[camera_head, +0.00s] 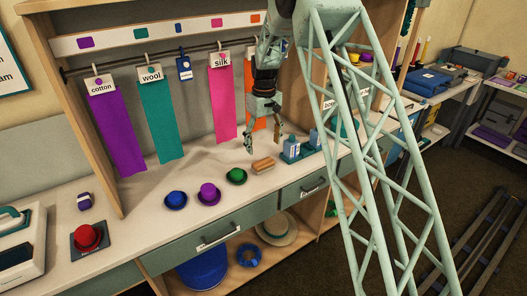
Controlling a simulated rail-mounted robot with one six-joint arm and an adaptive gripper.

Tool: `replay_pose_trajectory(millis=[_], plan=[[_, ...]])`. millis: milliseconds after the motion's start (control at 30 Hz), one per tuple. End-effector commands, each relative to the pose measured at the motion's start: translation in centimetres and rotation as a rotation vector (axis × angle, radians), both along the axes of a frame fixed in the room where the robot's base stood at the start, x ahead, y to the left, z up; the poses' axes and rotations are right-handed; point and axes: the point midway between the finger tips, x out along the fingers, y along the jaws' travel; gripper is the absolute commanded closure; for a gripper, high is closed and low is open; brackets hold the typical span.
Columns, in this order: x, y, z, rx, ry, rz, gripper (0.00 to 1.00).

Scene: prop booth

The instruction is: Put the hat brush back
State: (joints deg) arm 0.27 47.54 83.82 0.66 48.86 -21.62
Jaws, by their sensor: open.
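A small brown block-shaped object (263,165), which looks like the hat brush, lies on the pale counter to the right of the small green hat. My gripper (264,146) is above it, pointing down, with its two fingers apart and nothing between them. The fingers look clear of the brush, though the exact height gap is hard to judge. No place clearly marked for the brush can be made out. My lattice arm hides part of the counter to the right.
Small blue (176,199), purple (209,193) and green (236,176) hats stand left of the brush. Cloth strips hang from a rail behind. A red hat (88,237) sits on a dark pad at left.

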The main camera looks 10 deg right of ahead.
Motion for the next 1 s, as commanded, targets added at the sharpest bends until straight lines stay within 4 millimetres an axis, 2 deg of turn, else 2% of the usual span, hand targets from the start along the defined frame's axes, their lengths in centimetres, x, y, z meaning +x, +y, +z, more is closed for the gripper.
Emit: replay_pose_trajectory(millis=[100,300,1000], plan=[[0.0,0.0,1.0,0.000,0.000,0.000,0.28],[0.0,0.0,1.6,0.000,0.000,0.000,0.28],[0.0,0.0,1.7,0.000,0.000,0.000,0.28]])
